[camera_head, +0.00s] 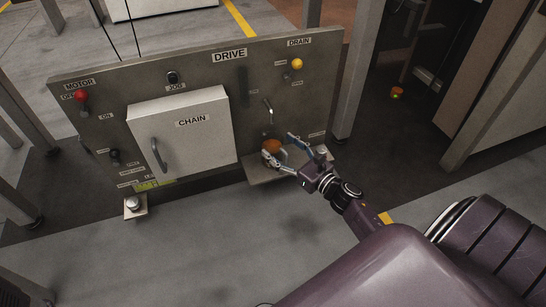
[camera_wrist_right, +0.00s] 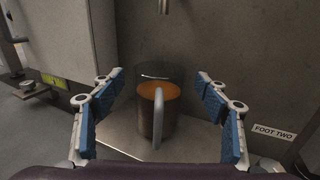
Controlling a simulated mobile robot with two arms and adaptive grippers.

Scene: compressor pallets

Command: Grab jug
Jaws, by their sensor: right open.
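In the head view the orange jug (camera_head: 271,145) shows below a small spout, partly hidden by my gripper. My right gripper (camera_head: 281,151) is open in front of the jug. In the right wrist view its blue-padded fingers (camera_wrist_right: 162,105) are spread on either side of the jug, with gaps to both sides. My left gripper is not in view.
The grey DRIVE panel (camera_head: 85,125) stands behind the shelf, with a red knob (camera_head: 80,95), a yellow knob (camera_head: 297,63) and several labels. The CHAIN box (camera_head: 205,140) juts out to the left. A spout (camera_head: 268,106) hangs above the jug. Open floor (camera_head: 220,245) lies in front.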

